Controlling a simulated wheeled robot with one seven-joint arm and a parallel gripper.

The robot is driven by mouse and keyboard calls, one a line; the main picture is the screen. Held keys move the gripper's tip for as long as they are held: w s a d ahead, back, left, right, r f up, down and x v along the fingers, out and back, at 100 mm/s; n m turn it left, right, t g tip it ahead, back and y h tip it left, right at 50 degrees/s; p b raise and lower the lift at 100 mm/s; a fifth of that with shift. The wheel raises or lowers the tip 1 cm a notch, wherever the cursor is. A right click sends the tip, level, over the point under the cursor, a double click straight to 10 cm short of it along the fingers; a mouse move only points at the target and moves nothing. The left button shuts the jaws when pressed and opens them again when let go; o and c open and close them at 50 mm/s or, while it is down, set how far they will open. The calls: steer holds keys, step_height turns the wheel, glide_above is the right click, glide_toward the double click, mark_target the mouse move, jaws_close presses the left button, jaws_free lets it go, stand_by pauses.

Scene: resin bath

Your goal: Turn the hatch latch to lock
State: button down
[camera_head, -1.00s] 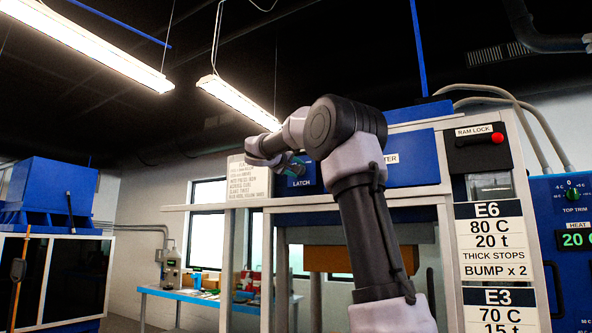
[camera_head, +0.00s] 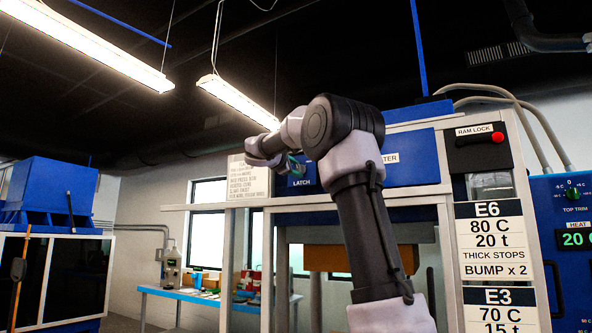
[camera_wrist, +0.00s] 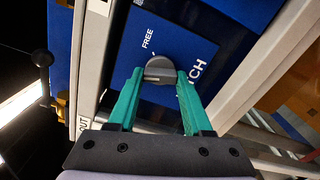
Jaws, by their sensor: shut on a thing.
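The hatch latch is a round grey knob (camera_wrist: 160,64) with a raised bar, on a blue panel (camera_wrist: 128,62) marked FREE and LATCH in the wrist view. My gripper (camera_wrist: 157,76) has its two teal fingers on either side of the knob's bar, shut on it. The word FREE sits above the knob, and a small white mark lies just beside its rim. In the head view, my gripper (camera_head: 295,166) is at the blue LATCH panel (camera_head: 302,182), and my arm hides the knob there.
A white instruction sign (camera_head: 248,178) hangs left of the panel. A red-knobbed RAM LOCK lever (camera_head: 482,142) is at the right. A pale rail (camera_head: 215,206) runs below the panel. A black ball-ended lever (camera_wrist: 42,60) stands left in the wrist view.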

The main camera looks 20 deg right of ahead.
steer(key=n, duration=0.5)
steer(key=shift+f, duration=0.1)
steer(key=shift+n, duration=0.3)
stand_by(0.4)
steer(key=shift+c, duration=1.6)
jaws_free()
steer(key=v, duration=1)
steer(key=shift+s+a, duration=0.3)
